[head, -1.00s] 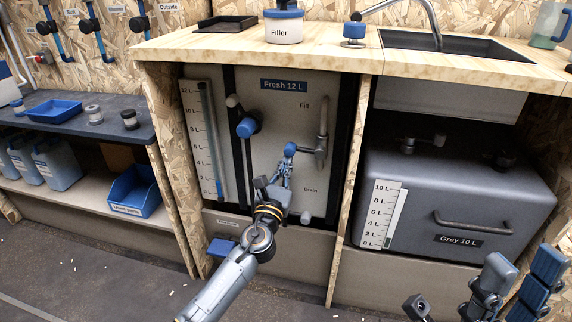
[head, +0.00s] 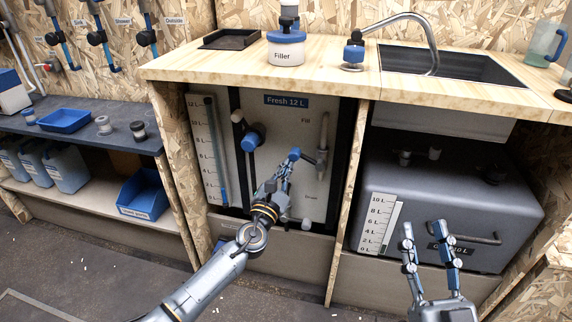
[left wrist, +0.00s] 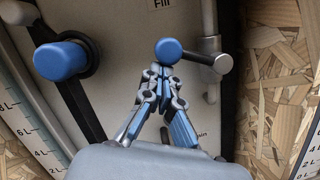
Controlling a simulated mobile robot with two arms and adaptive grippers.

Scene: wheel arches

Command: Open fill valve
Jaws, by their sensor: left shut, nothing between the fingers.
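The fresh tank (head: 272,130) has a Fill label and an upright grey pipe (head: 323,140) at its right. My left gripper (head: 286,172) is shut and empty. Its fingertips (left wrist: 161,72) are at the knob's near side; I cannot tell whether they touch it. My right gripper (head: 424,228) is open and empty in front of the grey tank (head: 475,190).
A larger blue knob (head: 250,140) on a dark fitting sits left of the lever. Wooden uprights (head: 350,200) flank the tank bay. The counter (head: 210,66) above holds a Filler container (head: 286,50). A dark shelf (head: 85,145) stands at left.

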